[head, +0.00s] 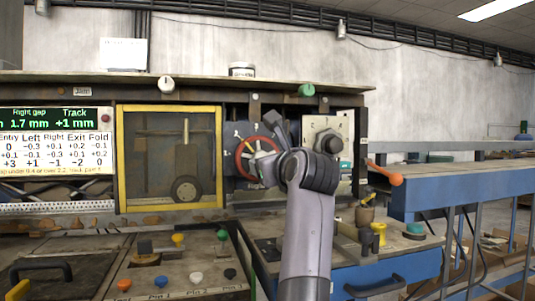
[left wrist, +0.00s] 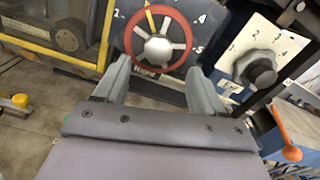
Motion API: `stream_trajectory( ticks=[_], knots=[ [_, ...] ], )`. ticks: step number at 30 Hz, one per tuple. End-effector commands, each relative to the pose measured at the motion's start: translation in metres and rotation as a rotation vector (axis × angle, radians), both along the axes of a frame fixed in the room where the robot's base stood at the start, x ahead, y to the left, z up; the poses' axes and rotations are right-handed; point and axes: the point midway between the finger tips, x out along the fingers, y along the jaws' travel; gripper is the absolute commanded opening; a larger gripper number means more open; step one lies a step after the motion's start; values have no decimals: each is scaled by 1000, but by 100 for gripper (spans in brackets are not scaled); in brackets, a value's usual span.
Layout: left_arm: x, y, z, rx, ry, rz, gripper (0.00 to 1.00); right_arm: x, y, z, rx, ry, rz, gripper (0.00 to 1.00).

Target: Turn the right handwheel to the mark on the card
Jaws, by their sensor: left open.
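The right handwheel has a red rim (head: 239,163) and pale spokes on a dark numbered plate marked "Right". In the left wrist view the red wheel (left wrist: 183,59) is at the top, with a yellow line above its hub. My left gripper (head: 279,128) is in front of the wheel's right side. In the left wrist view my open left gripper (left wrist: 158,82) has a finger on each side of the wheel's lower part; contact is unclear. A white card (head: 55,152) with rows of numbers is at the left, under a green display reading "Right gap 1.7 mm". My right gripper is out of view.
A black knob (head: 328,143) on a pale dial plate is right of the wheel. A yellow-framed window (head: 117,165) is left of it. An orange-tipped lever (head: 395,179) sticks out at the right. Coloured buttons and yellow-handled parts sit on the bench below.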

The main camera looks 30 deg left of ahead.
Motion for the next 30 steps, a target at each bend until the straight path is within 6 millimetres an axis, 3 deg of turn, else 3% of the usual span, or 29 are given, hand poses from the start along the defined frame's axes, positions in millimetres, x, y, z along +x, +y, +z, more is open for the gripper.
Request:
stream_trajectory(
  ticks=[12,24,29,30],
  knots=[
    [37,45,1,2,1,3,70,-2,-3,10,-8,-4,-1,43],
    [42,51,0,2,0,3,70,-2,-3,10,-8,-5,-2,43],
    [42,51,-1,2,1,3,18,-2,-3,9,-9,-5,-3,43],
    [42,51,-1,2,1,3,13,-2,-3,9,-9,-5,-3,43]
  ],
)
